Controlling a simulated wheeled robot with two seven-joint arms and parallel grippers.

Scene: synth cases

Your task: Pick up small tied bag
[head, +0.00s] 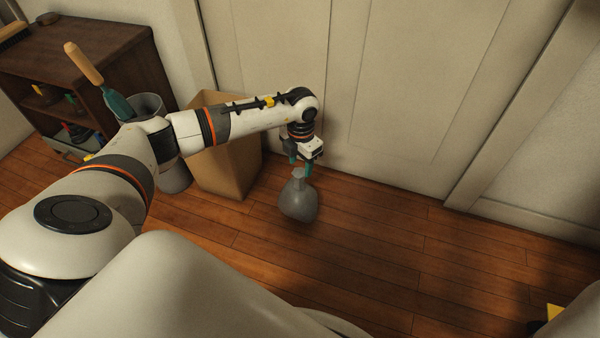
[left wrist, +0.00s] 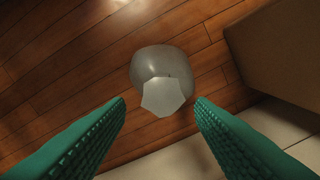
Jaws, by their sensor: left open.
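The small tied bag (head: 298,201) is grey and stands on the wooden floor in front of the door, its tied neck pointing up. In the left wrist view the bag (left wrist: 163,67) shows from above, its pale flared top (left wrist: 162,97) facing the camera. My left gripper (head: 302,168) points down right above the bag, with its green fingers near the tied neck. In the left wrist view the left gripper (left wrist: 160,108) is open, with one finger on each side of the pale top and a gap on both sides. My right gripper is not in view.
A brown cardboard box (head: 228,160) stands just left of the bag, and a grey bin (head: 176,175) stands beyond it. A dark wooden shelf (head: 85,60) is at the far left. The door (head: 400,80) is close behind. The floor (head: 400,255) to the right is clear.

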